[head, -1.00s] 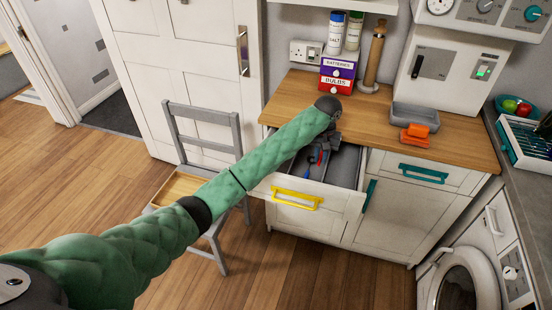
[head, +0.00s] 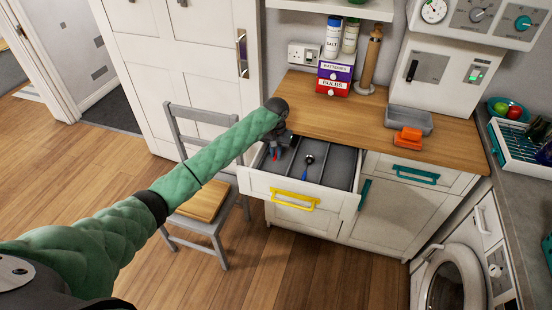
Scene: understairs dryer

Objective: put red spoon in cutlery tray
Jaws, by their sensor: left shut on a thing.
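The drawer with the yellow handle stands open, and a grey cutlery tray (head: 343,165) with dividers lies inside it. My left gripper (head: 275,148) is low over the left part of the tray. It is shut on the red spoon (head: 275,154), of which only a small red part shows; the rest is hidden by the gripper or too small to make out. I cannot tell whether the spoon touches the tray floor. My right gripper is not in view.
The yellow handle (head: 294,200) is on the drawer front. The wooden counter (head: 360,118) is above and behind the drawer, with a grey dish, an orange sponge (head: 408,138) and labelled boxes (head: 335,78). A grey chair (head: 205,205) stands left of the drawer.

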